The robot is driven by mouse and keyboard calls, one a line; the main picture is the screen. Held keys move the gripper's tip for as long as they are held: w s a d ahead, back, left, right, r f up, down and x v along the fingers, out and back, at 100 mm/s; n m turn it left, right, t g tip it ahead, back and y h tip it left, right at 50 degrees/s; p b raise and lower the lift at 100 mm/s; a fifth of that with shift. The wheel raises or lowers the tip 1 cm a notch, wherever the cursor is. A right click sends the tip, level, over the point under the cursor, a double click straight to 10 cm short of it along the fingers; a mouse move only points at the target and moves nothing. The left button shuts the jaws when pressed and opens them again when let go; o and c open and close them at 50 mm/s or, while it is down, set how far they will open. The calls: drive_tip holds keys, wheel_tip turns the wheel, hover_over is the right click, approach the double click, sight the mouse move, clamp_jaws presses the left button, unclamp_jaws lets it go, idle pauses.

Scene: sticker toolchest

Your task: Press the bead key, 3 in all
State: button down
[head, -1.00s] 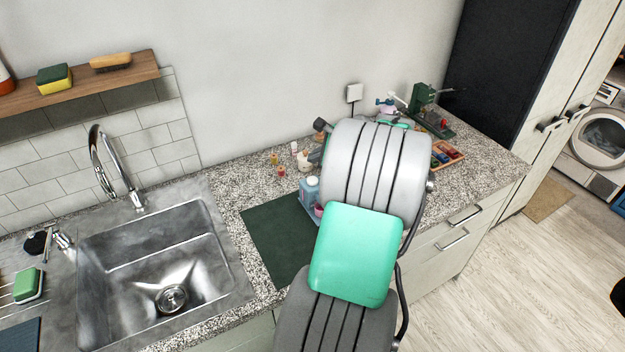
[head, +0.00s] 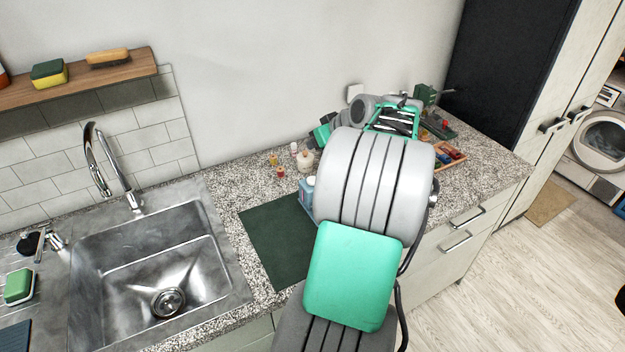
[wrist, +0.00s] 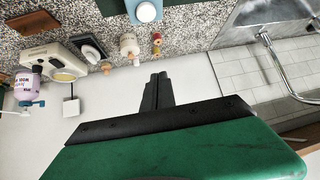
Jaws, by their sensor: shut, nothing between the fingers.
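I cannot pick out the bead key for certain in either view. A beige device (wrist: 78,58) with a round yellowish part (wrist: 64,76) shows at the left of the wrist view, apart from my fingers. My gripper (wrist: 157,78) is shut and empty, its dark fingers together in mid-picture. It touches nothing that I can see. In the head view my own arm covers the middle of the counter, so much of what stands there is hidden.
Small bottles, including a white one (wrist: 129,45), stand near the fingers; a purple-labelled bottle (wrist: 26,86) is at far left. The granite counter (head: 262,196) holds a dark green mat (head: 272,240) beside the sink (head: 150,262). A wooden tray (head: 447,157) lies right of my arm.

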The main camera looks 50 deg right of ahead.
drive_tip(key=n, duration=0.9)
drive_tip(key=shift+s+a+f+n, duration=0.1)
drive_tip(key=shift+f+n, duration=0.05)
drive_tip(key=shift+n, duration=0.25)
drive_tip(key=shift+f, duration=0.15)
drive_tip(key=b, duration=0.4)
hover_over(312, 180)
drive_tip(key=f, duration=0.7)
drive_tip(key=shift+s+d+f, duration=0.2)
drive_tip(key=shift+s+f, duration=0.2)
drive_tip(key=shift+f+b, duration=0.4)
drive_tip(key=shift+f+b, duration=0.4)
drive_tip(key=shift+b, duration=0.3)
